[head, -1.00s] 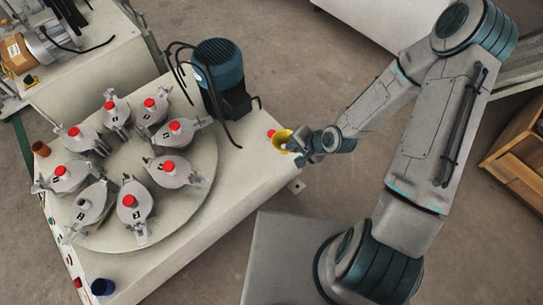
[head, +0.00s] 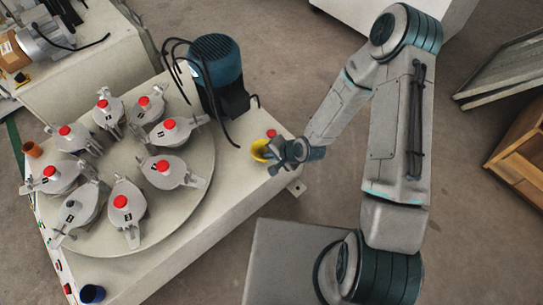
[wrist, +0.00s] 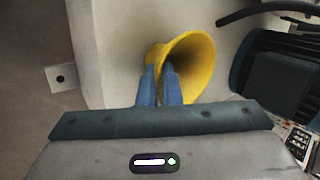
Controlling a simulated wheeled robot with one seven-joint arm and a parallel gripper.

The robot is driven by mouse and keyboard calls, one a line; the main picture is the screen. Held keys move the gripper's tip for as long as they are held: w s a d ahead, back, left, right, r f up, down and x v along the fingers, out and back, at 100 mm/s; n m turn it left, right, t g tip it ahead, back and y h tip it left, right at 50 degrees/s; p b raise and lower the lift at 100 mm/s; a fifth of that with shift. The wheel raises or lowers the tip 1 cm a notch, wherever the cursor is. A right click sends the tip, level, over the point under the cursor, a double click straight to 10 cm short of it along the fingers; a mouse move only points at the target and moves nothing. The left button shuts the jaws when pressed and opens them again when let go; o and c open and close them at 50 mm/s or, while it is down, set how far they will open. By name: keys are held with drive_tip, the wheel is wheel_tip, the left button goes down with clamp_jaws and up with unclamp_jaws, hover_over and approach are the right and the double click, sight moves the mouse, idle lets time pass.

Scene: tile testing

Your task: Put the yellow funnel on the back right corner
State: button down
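The yellow funnel (head: 259,150) is over the right end of the pale machine table (head: 240,185), near its edge. In the wrist view the funnel (wrist: 196,62) lies with its wide mouth toward the lower right. My gripper (head: 269,153) is at the funnel's right side. In the wrist view the fingers of my gripper (wrist: 159,75) are close together, one outside the rim and one inside the mouth, with the funnel's wall between them. I cannot tell whether the funnel touches the table. Its narrow end is mostly hidden.
A dark teal motor (head: 216,65) with black cables stands close to the funnel. A small red object (head: 271,133) is just behind it. A turntable (head: 150,220) carries several grey red-capped clamps. A brown cup (head: 31,149) and blue cup (head: 91,293) stand at other corners.

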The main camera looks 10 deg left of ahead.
drive_tip(key=shift+f, duration=0.15)
drive_tip(key=c, duration=1.6)
unclamp_jaws()
